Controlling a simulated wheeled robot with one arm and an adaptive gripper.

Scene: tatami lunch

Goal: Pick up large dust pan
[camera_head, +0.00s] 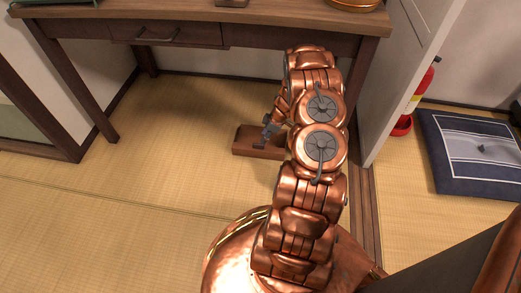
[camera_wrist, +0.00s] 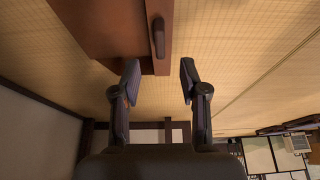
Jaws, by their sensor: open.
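The large dust pan (camera_head: 243,148) is a brown, box-like piece on the tatami, below the desk in the head view. My arm hides its right part. In the wrist view the dust pan (camera_wrist: 106,28) is at the top, with a dark handle (camera_wrist: 158,37) on its side. My gripper (camera_head: 268,132) is at the dust pan in the head view. In the wrist view my gripper (camera_wrist: 158,82) is open, with its fingers apart. The handle lies just beyond the fingertips, roughly in line with the gap. I cannot tell whether a finger touches the pan.
A wooden desk (camera_head: 205,22) with a drawer stands over the area behind the dust pan. A white panel (camera_head: 400,75) stands to the right of my arm. The tatami (camera_head: 110,205) at the left is clear.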

